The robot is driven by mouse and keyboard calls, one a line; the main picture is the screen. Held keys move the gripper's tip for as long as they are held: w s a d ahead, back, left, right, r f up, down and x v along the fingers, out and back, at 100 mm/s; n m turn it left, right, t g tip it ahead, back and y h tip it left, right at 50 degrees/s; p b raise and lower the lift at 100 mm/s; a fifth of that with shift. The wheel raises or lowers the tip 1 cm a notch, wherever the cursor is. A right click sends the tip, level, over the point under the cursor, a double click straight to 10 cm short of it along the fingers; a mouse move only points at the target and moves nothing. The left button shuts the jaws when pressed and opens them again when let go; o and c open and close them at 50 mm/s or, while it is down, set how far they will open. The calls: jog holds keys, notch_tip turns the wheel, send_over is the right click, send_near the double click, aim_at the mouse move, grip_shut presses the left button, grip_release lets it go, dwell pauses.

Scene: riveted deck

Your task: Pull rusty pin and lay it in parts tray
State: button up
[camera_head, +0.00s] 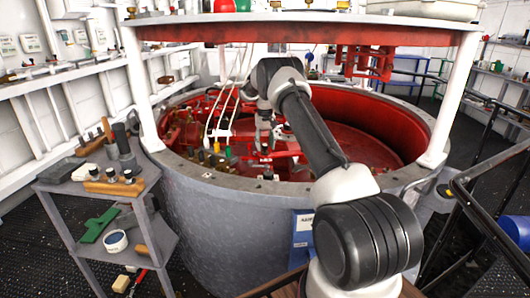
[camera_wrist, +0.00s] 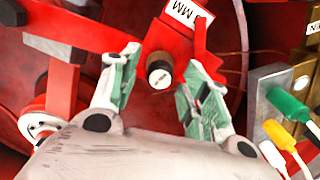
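My gripper (camera_wrist: 161,60) is open in the wrist view, its two green-padded fingers spread. A short round pin-like part (camera_wrist: 160,76) with a dark collar and pale end face shows between the fingers, below a red bracket (camera_wrist: 190,30) with a white tag. I cannot tell whether this is the rusty pin; no rust shows on it. The fingers do not visibly touch it. In the head view my gripper (camera_head: 264,140) is small, inside the red-lined drum (camera_head: 350,150).
Green, yellow and white cable plugs (camera_wrist: 287,103) sit close to the right finger. A red arm (camera_wrist: 62,80) stands left of the gripper. A grey side shelf (camera_head: 60,187) with tools stands left of the drum. A blue labelled box (camera_head: 302,235) is at the drum's front.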

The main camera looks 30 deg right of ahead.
aim_at(265, 145)
grip_shut()
jog(key=shift+r, duration=0.15)
jog(key=shift+r, duration=2.65)
